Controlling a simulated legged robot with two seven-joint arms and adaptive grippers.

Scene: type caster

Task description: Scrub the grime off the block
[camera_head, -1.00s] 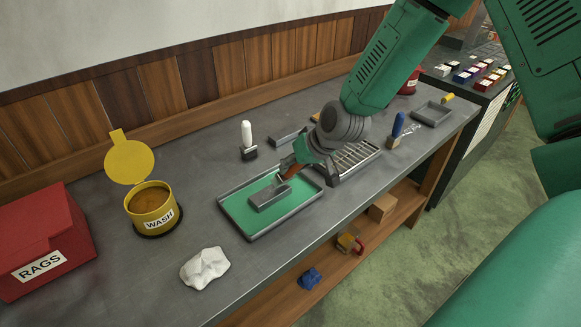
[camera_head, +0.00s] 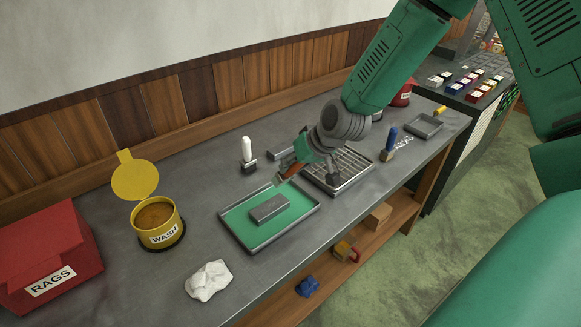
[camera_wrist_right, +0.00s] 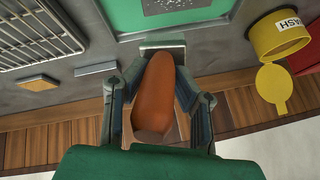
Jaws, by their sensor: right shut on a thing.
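The grey block (camera_head: 269,208) lies in a shallow tray (camera_head: 247,244) with a green bottom. Pale speckled marks show on its top face; it also shows at the top of the wrist view (camera_wrist_right: 172,5). My right gripper (camera_head: 291,166) is shut on an orange-brown-handled tool (camera_head: 291,171), apart from the block at the tray's far right corner. In the wrist view the tool's handle (camera_wrist_right: 158,88) sits between both fingers, with a flat grey piece at its far end. The tool's working face is hidden. My left gripper is not in view.
A yellow WASH pot (camera_head: 160,238) stands open left of the tray. A red RAGS box (camera_head: 40,260) and a crumpled white cloth (camera_head: 208,281) are nearer. A wire rack (camera_head: 345,170), a white-handled tool (camera_head: 247,152) and a blue-handled brush (camera_head: 390,142) stand around the tray.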

